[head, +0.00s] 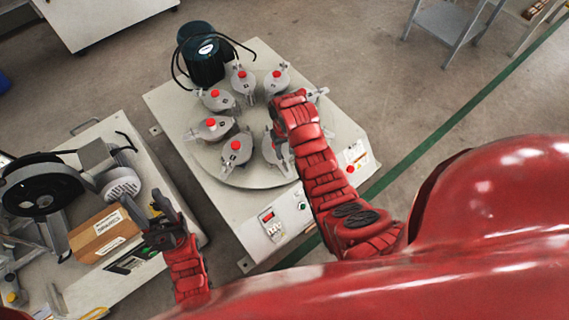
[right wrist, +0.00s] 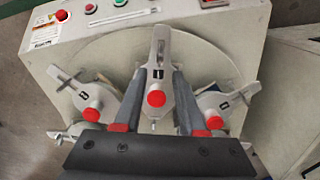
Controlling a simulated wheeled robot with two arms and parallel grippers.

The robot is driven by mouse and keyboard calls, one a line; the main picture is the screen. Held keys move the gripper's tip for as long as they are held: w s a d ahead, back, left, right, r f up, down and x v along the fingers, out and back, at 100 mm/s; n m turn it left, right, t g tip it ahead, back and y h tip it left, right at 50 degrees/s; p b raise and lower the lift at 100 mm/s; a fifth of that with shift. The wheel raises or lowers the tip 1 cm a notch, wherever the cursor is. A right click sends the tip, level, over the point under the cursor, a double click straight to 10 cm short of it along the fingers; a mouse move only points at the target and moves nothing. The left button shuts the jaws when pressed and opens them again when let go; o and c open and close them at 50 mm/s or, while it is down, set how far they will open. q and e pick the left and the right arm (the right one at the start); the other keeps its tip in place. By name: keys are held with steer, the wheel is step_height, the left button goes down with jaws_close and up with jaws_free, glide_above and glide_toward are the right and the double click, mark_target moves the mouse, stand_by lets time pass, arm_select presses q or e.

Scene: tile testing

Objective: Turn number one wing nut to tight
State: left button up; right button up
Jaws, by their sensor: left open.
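Several grey lidded jars with red knobs stand in a ring on a round plate (head: 250,180). In the right wrist view the middle jar (right wrist: 157,75) has a red knob, a small dark number label too small to read surely, and a clamp bar (right wrist: 160,42) pointing to the control panel. I cannot clearly make out its wing nut. My right gripper (right wrist: 157,72) is open, its two fingers on either side of this jar's lid with gaps visible. In the head view my right arm hides part of this jar. My left gripper (head: 165,222) is open and empty, left of the machine.
Neighbouring jars (right wrist: 90,95) and (right wrist: 212,103) stand close on both sides of my right gripper. A dark green motor (head: 203,55) with cables stands behind the plate. A cardboard box (head: 103,232) and a cutting machine (head: 42,190) sit on the left bench.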

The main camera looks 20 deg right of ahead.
step_height(320, 180, down, 7)
steer(key=shift+f, duration=0.15)
stand_by(0.4)
jaws_close()
